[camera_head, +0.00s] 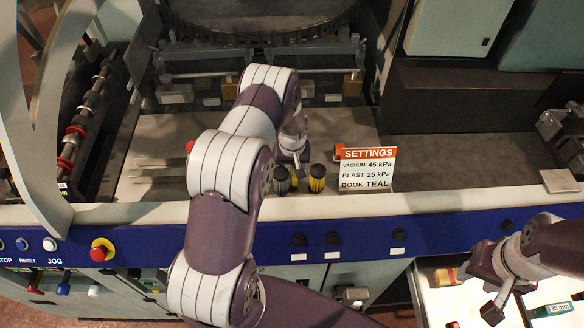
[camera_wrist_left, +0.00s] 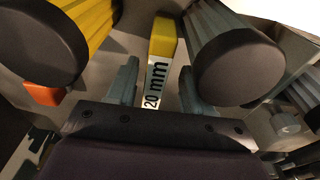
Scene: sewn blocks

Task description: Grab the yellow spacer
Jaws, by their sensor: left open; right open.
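The yellow spacer (camera_wrist_left: 163,45) has a yellow end and a white face marked "20 mm". In the left wrist view it lies between the two fingers of my left gripper (camera_wrist_left: 158,88), with a gap on each side. The gripper is open and does not hold it. In the head view my left gripper (camera_head: 291,158) is down behind two dark-capped ribbed cylinders, and its fingers are mostly hidden. Only a bit of yellow (camera_head: 293,181) shows between the cylinders there. My right gripper (camera_head: 497,305) is open and empty over the pale tray at lower right.
A yellow ribbed cylinder (camera_head: 317,181) and a grey ribbed one (camera_head: 281,186) stand close on either side of the spacer. A SETTINGS sign (camera_head: 367,169) stands to the right. A teal-labelled block (camera_head: 553,309) marked "30 mm" lies at lower right.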

